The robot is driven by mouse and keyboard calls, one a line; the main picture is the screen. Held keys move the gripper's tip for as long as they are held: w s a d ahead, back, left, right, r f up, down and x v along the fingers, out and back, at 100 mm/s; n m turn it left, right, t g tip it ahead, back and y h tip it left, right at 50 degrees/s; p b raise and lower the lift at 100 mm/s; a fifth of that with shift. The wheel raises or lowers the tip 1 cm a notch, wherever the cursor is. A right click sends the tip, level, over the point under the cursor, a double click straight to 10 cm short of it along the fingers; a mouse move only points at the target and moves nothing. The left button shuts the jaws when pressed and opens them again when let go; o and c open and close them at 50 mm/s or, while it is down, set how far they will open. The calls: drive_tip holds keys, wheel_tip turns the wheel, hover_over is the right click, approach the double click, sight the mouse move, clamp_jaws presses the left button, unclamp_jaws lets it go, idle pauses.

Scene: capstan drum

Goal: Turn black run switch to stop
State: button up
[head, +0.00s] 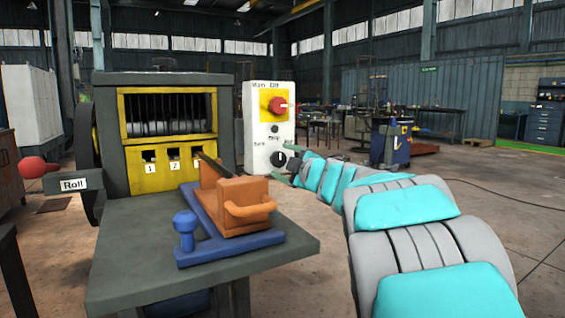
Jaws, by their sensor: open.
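The black run switch (279,158) is a round knob low on the white control box (251,135), right of the yellow machine. A light mark on the knob looks roughly upright, near the "Stop" label, but its exact setting is too small to tell. A "Bank"-like label is to its left; the label to its right is partly hidden. My gripper (283,163) is open at the knob, with its fingers reaching in from the right. I cannot tell whether they touch the knob.
A red switch (278,106) on a yellow plate sits above the black one. The yellow machine front (168,140) stands left. A grey table (130,255) bears a blue base (200,245) with an orange block (235,203). A red-knobbed lever (33,167) is far left.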

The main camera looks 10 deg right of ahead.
drive_tip(key=v, duration=0.7)
